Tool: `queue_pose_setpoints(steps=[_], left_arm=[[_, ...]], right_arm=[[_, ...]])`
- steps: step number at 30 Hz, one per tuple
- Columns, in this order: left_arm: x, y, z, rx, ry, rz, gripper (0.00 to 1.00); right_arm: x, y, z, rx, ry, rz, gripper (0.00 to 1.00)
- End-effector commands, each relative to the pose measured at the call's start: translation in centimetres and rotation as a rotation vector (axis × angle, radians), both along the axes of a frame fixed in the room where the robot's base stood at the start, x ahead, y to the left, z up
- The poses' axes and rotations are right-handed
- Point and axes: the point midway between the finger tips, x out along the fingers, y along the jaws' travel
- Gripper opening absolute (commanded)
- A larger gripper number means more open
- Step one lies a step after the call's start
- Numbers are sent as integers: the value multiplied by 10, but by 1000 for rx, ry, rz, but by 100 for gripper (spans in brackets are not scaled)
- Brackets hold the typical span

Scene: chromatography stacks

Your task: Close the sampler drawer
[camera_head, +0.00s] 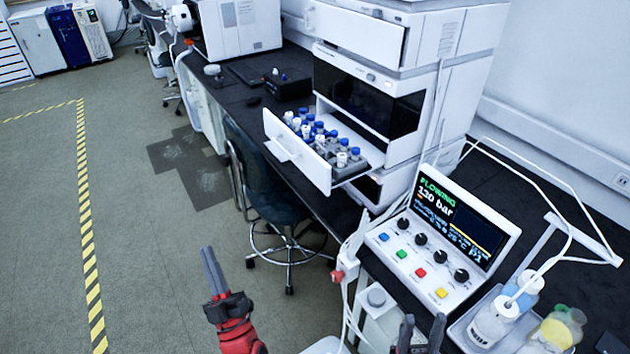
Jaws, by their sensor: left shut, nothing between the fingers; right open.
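The sampler drawer (297,152) is pulled out of the white chromatography stack (405,165) and reaches over the bench's front edge. It holds a grey rack with several vials (330,140), with blue and white caps. Its white front has a handle (283,150). My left gripper (211,268) is shut and empty, over the floor at the lower middle, in front of and well below the drawer in the picture. My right gripper (420,335) shows only its dark fingertips at the bottom edge, open, near the control panel. It is apart from the drawer.
A control panel (440,235) reading "FLOWING 130 bar" stands right of the drawer on the dark bench. Bottles (493,320) sit in a tray at lower right, with thin tubing above. A stool (268,195) stands below the drawer. The floor at left is open.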

Motion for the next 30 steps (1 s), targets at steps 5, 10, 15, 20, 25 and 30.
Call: queue_pose_setpoints(steps=[5,10,15,20,25,30], left_arm=[[76,-1,-51,-411,273,-192,0],[125,-62,-79,-763,456,-504,0],[144,-128,-63,-965,540,-803,0],[147,-159,-45,-1031,565,-950,0],[156,-166,-41,-1038,568,-976,0],[178,-170,-40,-1036,568,-972,0]], right_arm=[[0,0,9,0,0,0,45],[0,0,15,0,0,0,45],[0,0,19,0,0,0,45],[0,0,20,0,0,0,45],[0,0,24,0,0,0,45],[0,0,32,0,0,0,45]])
